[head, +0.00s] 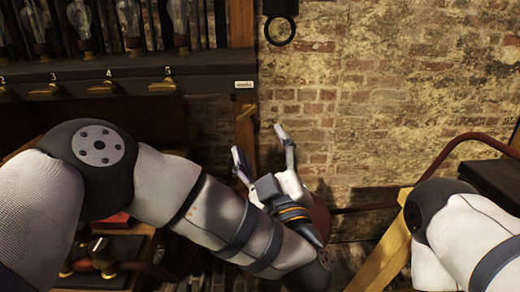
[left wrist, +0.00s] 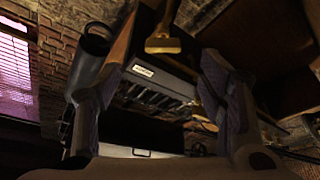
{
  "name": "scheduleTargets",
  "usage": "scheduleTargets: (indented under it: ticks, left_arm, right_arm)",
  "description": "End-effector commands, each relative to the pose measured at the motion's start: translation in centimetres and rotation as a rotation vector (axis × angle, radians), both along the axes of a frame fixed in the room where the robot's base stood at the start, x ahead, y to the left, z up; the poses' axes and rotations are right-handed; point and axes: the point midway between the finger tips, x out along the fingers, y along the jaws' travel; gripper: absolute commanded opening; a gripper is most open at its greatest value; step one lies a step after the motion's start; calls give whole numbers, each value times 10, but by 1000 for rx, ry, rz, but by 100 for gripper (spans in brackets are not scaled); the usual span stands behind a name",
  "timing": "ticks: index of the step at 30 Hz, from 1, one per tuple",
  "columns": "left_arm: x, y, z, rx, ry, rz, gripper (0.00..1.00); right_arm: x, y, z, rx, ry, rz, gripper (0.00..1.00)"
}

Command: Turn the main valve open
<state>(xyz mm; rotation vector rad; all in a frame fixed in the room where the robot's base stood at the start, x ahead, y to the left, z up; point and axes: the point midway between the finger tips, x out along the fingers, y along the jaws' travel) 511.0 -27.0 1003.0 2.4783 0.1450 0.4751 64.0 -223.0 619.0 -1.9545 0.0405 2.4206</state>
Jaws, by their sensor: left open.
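My left gripper (head: 259,142) is open and empty in the head view, its fingers pointing up toward the brick wall below the shelf's right end. Its two fingers also frame the left wrist view, with nothing between them. I cannot tell for sure which thing is the main valve. A dark red rounded part (head: 321,217) shows partly behind my left gripper and is mostly hidden. Brass handles (head: 163,85) sit along the shelf front, left of the gripper; one brass handle (left wrist: 162,44) shows beyond the fingers in the left wrist view. My right gripper is out of view.
A black ring (head: 279,30) hangs on the brick wall (head: 390,90). A red curved rail (head: 462,140) and yellow wooden beam (head: 385,250) stand right.

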Motion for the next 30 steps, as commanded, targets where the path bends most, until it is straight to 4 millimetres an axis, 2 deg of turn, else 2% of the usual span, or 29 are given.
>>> scheduleTargets:
  ticks: [4,14,17,19,23,26,30]
  left_arm:
    - [-9,1,-1,6,-10,9,63]
    - [-10,4,-1,4,-8,13,63]
    - [-8,15,19,11,73,-43,63]
    - [-14,23,34,12,166,-113,63]
    - [-28,28,41,7,284,-204,63]
    - [-18,28,34,5,310,-216,63]
    - [17,29,31,4,313,-211,63]
  right_arm:
    - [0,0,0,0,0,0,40]
    - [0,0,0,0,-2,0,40]
    - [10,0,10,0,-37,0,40]
    - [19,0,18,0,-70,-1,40]
    - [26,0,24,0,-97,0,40]
    - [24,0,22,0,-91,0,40]
    - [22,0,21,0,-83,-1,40]
